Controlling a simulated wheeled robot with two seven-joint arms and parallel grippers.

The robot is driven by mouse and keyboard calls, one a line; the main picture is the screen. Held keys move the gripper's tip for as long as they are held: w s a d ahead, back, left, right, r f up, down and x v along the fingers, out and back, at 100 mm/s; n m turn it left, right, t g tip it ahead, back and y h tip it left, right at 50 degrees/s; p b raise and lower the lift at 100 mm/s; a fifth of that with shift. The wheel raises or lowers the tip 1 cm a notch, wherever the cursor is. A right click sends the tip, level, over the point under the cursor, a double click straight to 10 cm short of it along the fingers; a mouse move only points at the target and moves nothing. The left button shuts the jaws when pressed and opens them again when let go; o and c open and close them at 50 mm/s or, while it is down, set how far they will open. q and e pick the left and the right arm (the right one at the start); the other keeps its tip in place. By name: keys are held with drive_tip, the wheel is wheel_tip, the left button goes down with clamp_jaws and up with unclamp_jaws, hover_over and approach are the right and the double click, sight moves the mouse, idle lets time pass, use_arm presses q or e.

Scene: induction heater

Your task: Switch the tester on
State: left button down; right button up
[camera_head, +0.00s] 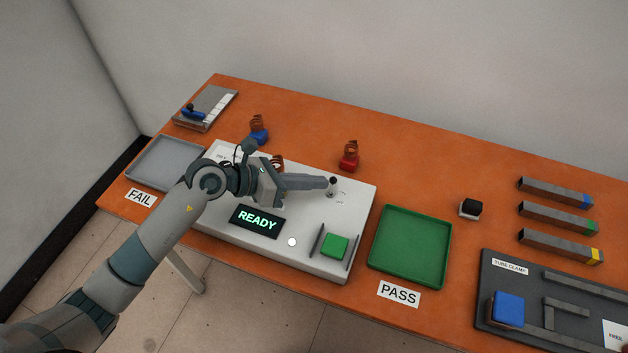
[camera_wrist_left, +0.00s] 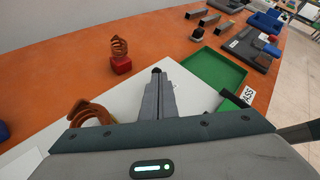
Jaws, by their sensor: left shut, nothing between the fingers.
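The tester (camera_head: 318,268) is a white box on the orange table, with a dark display (camera_head: 257,221) reading READY in green. A small toggle switch with a black knob (camera_head: 333,181) stands on its top at the far right. My left gripper (camera_head: 325,183) is shut and empty, its fingertips right at the switch in the head view; I cannot tell whether they touch it. In the left wrist view the shut fingers (camera_wrist_left: 158,88) reach over the white top, with the black knob (camera_wrist_left: 156,70) just beyond their tips. My right gripper is not in view.
A green tray (camera_head: 372,262) marked PASS is right of the tester, a grey tray (camera_head: 133,181) marked FAIL left. Coils on red (camera_head: 348,163) and blue (camera_head: 259,137) bases stand behind. A green block (camera_head: 335,246) sits between two upright plates on the tester. A dark clamp board (camera_head: 487,290) lies at right.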

use_arm(q)
drive_tip(key=shift+r, duration=0.2)
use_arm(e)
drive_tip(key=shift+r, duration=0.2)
use_arm(q)
drive_tip(key=shift+r+p, duration=0.65)
drive_tip(key=shift+p, duration=0.05)
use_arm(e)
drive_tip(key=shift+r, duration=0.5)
